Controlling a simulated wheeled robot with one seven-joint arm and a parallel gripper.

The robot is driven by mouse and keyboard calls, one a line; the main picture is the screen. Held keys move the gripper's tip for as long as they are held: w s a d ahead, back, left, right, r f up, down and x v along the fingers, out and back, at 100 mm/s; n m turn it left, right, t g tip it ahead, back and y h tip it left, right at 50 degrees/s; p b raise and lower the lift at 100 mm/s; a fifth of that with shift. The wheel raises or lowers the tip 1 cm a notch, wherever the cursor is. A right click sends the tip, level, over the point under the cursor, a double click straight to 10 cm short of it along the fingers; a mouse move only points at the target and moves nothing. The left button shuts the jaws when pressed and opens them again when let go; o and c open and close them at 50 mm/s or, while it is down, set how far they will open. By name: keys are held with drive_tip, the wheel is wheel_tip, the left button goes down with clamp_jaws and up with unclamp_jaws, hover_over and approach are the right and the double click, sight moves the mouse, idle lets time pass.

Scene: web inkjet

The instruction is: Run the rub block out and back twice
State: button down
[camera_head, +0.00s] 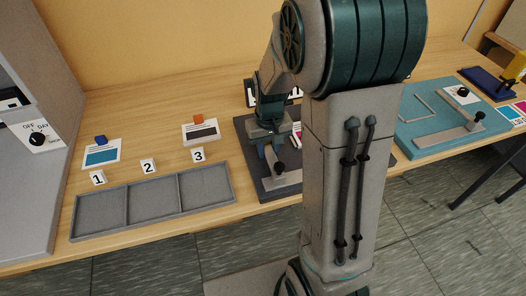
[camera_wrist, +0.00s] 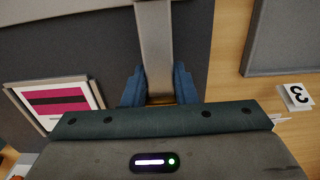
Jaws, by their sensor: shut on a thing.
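My gripper (camera_head: 272,150) is lowered over the dark board (camera_head: 247,150) in the middle of the table. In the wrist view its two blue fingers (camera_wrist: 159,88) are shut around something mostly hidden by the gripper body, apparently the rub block. A brownish sliver shows between the fingers. A light grey bar (camera_wrist: 155,35) runs from between them toward the top of that view. In the head view a grey bar (camera_head: 283,181) with a black knob (camera_head: 279,168) lies near the board's front edge. A framed print with a magenta patch (camera_wrist: 58,98) lies left of the fingers.
A grey three-part tray (camera_head: 153,203) stands at left, empty, behind it number tags 1, 2 and 3 (camera_head: 198,155). A teal board (camera_head: 420,128) is at right. My arm hides part of the dark board.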

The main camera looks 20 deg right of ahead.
drive_tip(key=shift+d+b, duration=0.8)
drive_tip(key=shift+d, duration=7.75)
drive_tip(key=shift+a+p, duration=0.4)
drive_tip(key=shift+a, duration=8.75)
drive_tip(key=c, duration=1.1)
unclamp_jaws()
wheel_tip(320, 180, up, 8)
drive_tip(key=p, duration=0.6)
